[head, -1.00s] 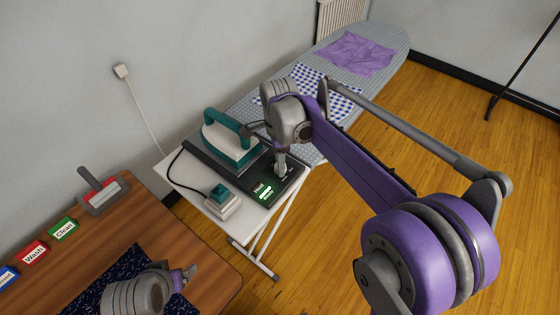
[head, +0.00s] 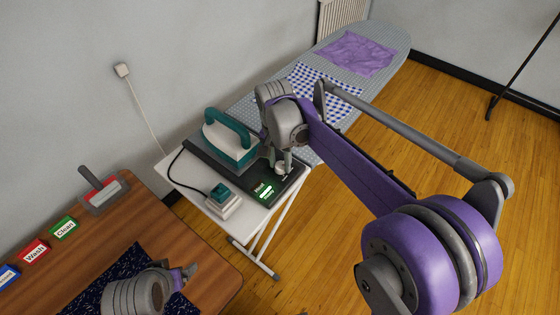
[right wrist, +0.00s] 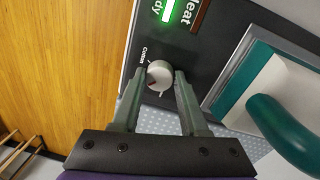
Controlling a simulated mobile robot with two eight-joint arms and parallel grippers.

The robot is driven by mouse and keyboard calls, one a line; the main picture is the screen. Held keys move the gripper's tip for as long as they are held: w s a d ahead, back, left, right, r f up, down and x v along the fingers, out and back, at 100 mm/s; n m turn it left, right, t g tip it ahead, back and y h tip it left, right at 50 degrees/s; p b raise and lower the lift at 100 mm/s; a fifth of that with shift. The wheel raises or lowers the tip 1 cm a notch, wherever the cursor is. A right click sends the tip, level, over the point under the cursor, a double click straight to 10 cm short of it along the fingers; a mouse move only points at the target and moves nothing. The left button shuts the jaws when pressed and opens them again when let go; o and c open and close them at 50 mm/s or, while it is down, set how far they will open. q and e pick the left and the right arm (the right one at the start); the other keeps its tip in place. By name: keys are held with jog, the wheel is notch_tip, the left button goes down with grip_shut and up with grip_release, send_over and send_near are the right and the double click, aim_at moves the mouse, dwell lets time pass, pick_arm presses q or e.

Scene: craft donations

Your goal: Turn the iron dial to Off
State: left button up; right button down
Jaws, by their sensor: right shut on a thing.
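The iron dial (right wrist: 160,75) is a small round pale knob with a dark mark on the dark control panel (head: 262,190). A label that seems to read Cotton stands beside it. My right gripper (right wrist: 158,84) has its two fingers at either side of the knob and is shut on it. In the head view the right gripper (head: 283,166) reaches down to the panel and partly hides the dial. The teal and white iron (head: 232,140) rests on the panel's stand. My left gripper (head: 188,273) hangs over the wooden table, away from the iron; its jaw gap is unclear.
A lit green display (head: 265,191) sits near the dial. A teal-topped plug block (head: 221,200) stands on the white side table (head: 186,180). The ironing board (head: 392,42) holds checked and purple cloths. The wooden table (head: 190,250) carries labelled blocks and dark cloth.

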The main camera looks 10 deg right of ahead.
aim_at(282, 167)
jog(key=n, duration=1.3)
jog(key=shift+n+t, duration=0.4)
jog(key=n, duration=0.6)
jog(key=shift+s+d, duration=0.1)
jog(key=n, duration=0.6)
jog(key=shift+n, duration=0.4)
jog(key=shift+c, duration=2.1)
grip_release()
jog(key=shift+r, duration=0.1)
notch_tip(282, 167, up, 11)
jog(key=shift+s+f+p, duration=0.2)
jog(key=shift+s+p, duration=0.1)
